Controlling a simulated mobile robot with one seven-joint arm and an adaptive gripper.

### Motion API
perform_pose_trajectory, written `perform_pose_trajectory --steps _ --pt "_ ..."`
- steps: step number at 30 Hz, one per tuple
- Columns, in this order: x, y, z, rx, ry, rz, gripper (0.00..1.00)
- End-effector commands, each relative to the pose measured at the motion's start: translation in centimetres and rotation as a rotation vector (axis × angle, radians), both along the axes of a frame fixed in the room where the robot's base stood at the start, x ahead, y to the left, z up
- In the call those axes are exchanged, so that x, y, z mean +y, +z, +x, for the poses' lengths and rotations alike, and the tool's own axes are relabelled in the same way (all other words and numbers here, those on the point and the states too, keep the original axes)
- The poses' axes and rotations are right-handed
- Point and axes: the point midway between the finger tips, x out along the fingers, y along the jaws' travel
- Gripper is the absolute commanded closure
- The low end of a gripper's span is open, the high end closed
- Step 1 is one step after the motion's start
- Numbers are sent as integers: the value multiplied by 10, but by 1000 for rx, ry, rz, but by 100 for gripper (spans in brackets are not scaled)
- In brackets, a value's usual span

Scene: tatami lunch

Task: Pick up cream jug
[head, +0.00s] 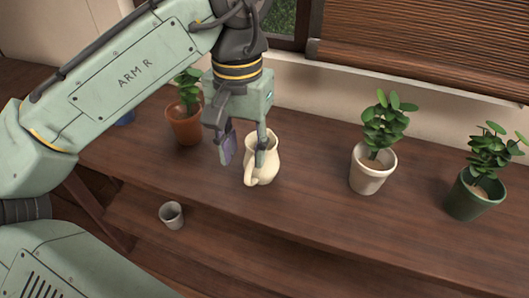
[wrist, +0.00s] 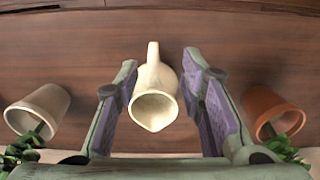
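The cream jug (head: 264,160) stands upright on the wooden table, with its handle toward the front of the table in the head view. In the wrist view the cream jug (wrist: 155,92) lies between the two purple-padded fingers, its mouth facing the camera and its handle pointing up in the picture. My gripper (head: 244,152) is at the jug, its fingers apart on either side of it.
A terracotta pot plant (head: 185,126) stands left of the jug. A white pot plant (head: 370,172) and a green pot plant (head: 470,195) stand to the right. A small grey cup (head: 171,214) sits lower at the front. A window and blind (head: 430,40) are behind.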

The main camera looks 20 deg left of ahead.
Motion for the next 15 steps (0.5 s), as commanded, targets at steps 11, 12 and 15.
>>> perform_pose_trajectory --steps 11,12,15 --pt "-2 -43 0 -1 -1 -1 64" --pt "-2 -47 0 -1 -1 -1 64" --pt "-6 -62 0 1 -1 0 64"
